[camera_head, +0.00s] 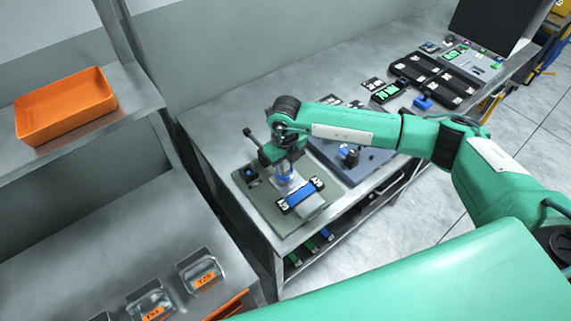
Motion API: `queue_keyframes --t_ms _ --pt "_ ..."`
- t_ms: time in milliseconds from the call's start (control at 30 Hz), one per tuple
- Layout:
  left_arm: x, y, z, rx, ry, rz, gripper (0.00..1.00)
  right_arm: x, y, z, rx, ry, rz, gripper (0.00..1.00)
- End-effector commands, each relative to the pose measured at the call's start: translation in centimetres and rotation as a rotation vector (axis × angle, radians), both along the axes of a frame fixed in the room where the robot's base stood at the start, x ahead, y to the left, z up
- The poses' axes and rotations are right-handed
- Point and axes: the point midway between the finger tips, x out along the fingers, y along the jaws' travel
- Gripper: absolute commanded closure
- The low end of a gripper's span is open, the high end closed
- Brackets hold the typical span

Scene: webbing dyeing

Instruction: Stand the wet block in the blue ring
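My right arm reaches in from the right. Its gripper (284,169) points down over a grey-green mat (262,210) on the metal table. A small patch of blue shows just under the gripper, above a pale grey block-like piece (287,184). I cannot tell whether the blue is the ring, or whether the fingers are closed on anything. A blue bar with black, white-marked ends (301,194) lies at the mat's front right. A small dark block with a blue mark (249,173) sits at the mat's back left. Which piece is the wet block is unclear. My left gripper is out of view.
A blue-grey plate (372,168) with a dark knob (349,156) lies right of the mat. Black strip holders (437,80) and a green display (386,92) stand farther right. An orange tray (65,105) is on the left shelf. Labelled metal bins (200,271) sit below.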

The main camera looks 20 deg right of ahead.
Motion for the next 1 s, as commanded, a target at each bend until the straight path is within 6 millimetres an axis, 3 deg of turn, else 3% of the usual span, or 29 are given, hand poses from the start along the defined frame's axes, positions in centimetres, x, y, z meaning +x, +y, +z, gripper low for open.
queue_keyframes --t_ms 33,233,267,500,700,1000 --pt "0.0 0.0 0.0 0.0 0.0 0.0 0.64 -0.7 -0.1 -1.2 -0.007 0.02 0.002 0.6" --pt "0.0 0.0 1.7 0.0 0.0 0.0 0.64 -0.8 0.0 0.5 -0.006 0.02 0.003 0.57" --pt "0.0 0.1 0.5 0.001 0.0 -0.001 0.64 -0.6 0.1 0.5 -0.004 0.017 0.004 0.57" --pt "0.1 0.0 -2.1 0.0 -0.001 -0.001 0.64 -0.4 0.0 6.6 -0.002 0.009 0.004 0.57" --pt "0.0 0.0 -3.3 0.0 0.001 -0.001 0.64 -0.5 0.0 10.5 -0.003 0.009 0.003 0.57" --pt "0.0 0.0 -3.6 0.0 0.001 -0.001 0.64 -0.5 0.0 12.5 -0.004 0.01 0.003 0.57"
